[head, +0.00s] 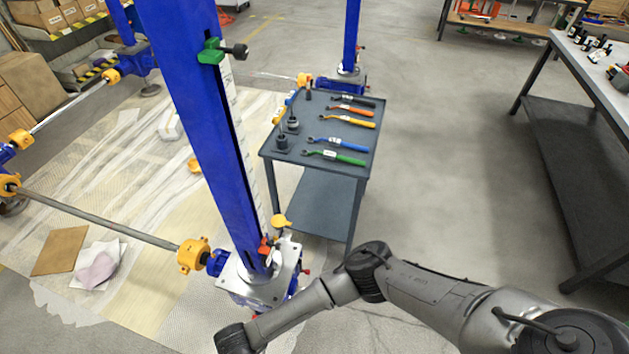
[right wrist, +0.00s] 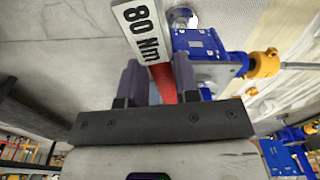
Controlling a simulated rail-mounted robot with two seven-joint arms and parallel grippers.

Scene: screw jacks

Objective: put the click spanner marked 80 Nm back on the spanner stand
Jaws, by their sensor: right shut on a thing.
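My right gripper (right wrist: 160,82) shows in the right wrist view, shut on the click spanner marked 80 Nm (right wrist: 146,32). The spanner has a red handle between the fingers and a white label with black "80 Nm" just beyond them. Its far end runs out of the frame. In the head view my right arm reaches across the bottom, and its gripper and the spanner are out of sight. Several other spanners lie in a row on a dark grey trolley (head: 367,164), with a wider gap between the yellow spanner (head: 347,121) and the blue spanner (head: 336,143). My left gripper is not in view.
A blue screw jack column (head: 205,130) stands left of the trolley, its base (head: 262,280) near my right arm. Dark sockets (head: 283,143) stand on the trolley's left side. A workbench (head: 580,60) is at the right. The floor between trolley and workbench is clear.

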